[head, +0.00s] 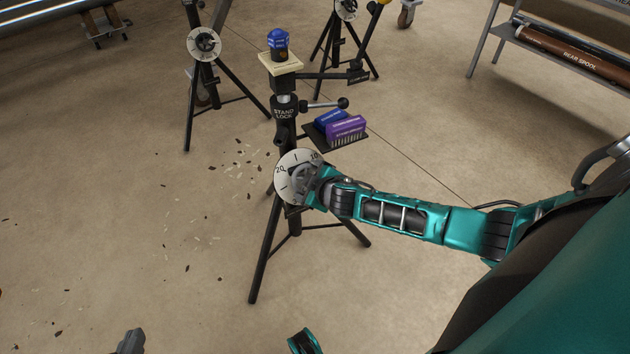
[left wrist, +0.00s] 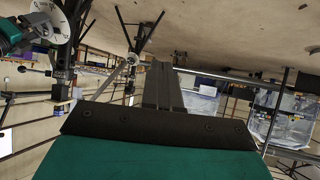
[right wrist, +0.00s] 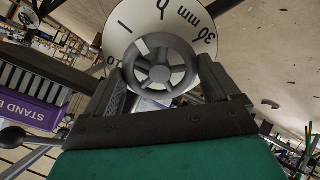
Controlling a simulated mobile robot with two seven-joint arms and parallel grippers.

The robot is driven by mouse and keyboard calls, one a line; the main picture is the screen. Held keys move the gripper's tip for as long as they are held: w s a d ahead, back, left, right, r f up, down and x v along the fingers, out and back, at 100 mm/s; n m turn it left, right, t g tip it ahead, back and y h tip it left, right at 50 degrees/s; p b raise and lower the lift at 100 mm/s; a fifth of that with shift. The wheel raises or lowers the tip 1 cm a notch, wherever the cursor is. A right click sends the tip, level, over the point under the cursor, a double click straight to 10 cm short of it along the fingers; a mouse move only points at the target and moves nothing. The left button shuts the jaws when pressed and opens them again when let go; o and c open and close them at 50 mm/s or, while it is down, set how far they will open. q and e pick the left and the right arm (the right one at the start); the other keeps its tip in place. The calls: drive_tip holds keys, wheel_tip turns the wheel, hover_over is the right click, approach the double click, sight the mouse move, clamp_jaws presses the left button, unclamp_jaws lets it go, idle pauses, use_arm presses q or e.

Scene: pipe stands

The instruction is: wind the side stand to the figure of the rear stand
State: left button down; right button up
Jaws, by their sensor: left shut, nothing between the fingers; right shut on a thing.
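The near black tripod stand (head: 288,150), lettered STAND LOCK, has a round white dial (head: 292,172) with figures 20 and 10 showing. My right gripper (right wrist: 160,80) is shut on the grey spoked handwheel (right wrist: 160,62) in front of that dial. In the right wrist view the dial (right wrist: 185,22) shows 30 mm and a 0; its exact reading is not clear. My left gripper (head: 132,342) is shut and empty, low at the left, apart from the stand. Two other dialled stands stand behind, one at left (head: 204,45) and one at back (head: 346,8); their readings are too small.
The near stand carries a cream plate (head: 270,60) with a blue-topped item (head: 279,42), a ball-ended lever (head: 325,104), and a side tray with a purple brush (head: 345,129) and a blue one (head: 330,117). Debris dots the left floor.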

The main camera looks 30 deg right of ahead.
drive_tip(key=n+p, duration=0.1)
drive_tip(key=n, duration=0.2)
drive_tip(key=shift+r, duration=0.1)
use_arm(q)
drive_tip(key=shift+s+a, duration=0.3)
drive_tip(key=shift+s, duration=0.05)
use_arm(e)
drive_tip(key=o, duration=0.9)
use_arm(q)
wheel_tip(320, 180, up, 5)
drive_tip(key=p, duration=0.4)
drive_tip(key=shift+d+f, duration=0.1)
drive_tip(key=shift+d, duration=0.05)
use_arm(e)
drive_tip(key=v, duration=0.6)
